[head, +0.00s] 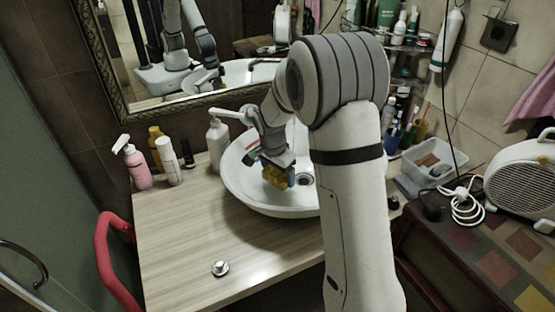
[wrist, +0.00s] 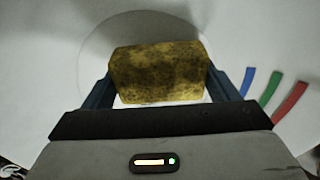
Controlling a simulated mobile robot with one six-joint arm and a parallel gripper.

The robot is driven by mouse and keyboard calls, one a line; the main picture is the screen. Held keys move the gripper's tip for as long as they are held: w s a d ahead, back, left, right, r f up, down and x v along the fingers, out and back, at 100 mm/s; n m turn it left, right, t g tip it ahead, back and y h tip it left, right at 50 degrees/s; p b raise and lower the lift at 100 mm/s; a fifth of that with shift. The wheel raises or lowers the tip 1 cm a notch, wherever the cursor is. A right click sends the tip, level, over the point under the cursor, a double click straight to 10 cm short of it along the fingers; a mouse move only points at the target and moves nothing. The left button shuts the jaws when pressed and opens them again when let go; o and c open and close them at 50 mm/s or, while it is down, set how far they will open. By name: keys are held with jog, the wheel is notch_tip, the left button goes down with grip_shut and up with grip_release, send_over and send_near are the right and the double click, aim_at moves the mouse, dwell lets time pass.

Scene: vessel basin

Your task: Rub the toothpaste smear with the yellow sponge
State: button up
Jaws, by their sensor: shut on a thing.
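My gripper (head: 278,171) is shut on the yellow sponge (wrist: 160,72), which has dark speckles and shows between the two fingers in the wrist view. In the head view the sponge (head: 275,178) is low inside the white basin (head: 240,190), left of the drain. I cannot tell whether it touches the basin. Three curved stripes, blue, green and red (wrist: 270,90), lie on the basin surface right of the gripper. They also show on the basin's left inner wall in the head view (head: 250,157). I cannot tell whether they are the toothpaste smear; no other smear shows.
A pink pump bottle (head: 137,168), a white bottle (head: 168,160) and a soap dispenser (head: 217,142) stand left of the basin. A small metal plug (head: 220,268) lies on the wooden counter (head: 180,240). The counter's front is otherwise clear. A faucet (head: 235,113) stands behind.

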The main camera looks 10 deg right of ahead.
jog(key=shift+r+p, duration=0.9)
jog(key=shift+r, duration=1.2)
jog(key=shift+r, duration=0.1)
